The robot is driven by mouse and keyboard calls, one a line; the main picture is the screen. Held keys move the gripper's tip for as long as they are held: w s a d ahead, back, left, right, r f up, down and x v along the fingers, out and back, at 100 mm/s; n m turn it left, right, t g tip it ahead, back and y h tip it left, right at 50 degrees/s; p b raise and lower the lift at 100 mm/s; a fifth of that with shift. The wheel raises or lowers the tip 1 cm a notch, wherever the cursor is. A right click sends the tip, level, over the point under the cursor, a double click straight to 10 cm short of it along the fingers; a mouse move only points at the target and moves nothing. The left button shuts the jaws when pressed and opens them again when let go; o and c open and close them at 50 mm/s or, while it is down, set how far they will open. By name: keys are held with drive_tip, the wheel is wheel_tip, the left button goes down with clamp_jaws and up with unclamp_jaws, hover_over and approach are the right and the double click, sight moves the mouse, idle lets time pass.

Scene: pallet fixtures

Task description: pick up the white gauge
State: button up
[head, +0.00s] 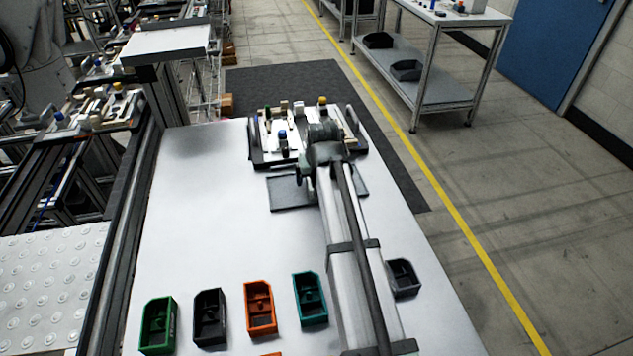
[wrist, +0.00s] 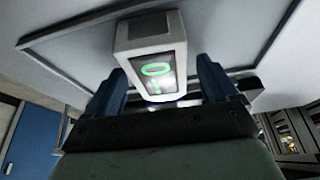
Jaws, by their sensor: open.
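The white gauge (wrist: 150,45) shows in the wrist view as a white block with a dark face, a green ring and small green marks. My gripper (wrist: 160,85) is open, with one blue finger on each side of the gauge's lower part. I cannot tell whether either finger touches it. In the head view, my arm reaches away over the table to the fixture pallet, and its wrist covers the spot in front of the pallet. I cannot make out the gauge there.
The fixture pallet (head: 262,158) carries several small parts and pegs. A dark flat plate (head: 289,193) lies in front of it. Green (head: 158,325), black (head: 210,318), orange (head: 260,308) and teal (head: 310,300) bins line the near table. The table's left middle is clear.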

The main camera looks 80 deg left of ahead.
drive_tip(key=shift+a+f, duration=0.1)
drive_tip(key=shift+f, duration=0.1)
drive_tip(key=c, duration=1.2)
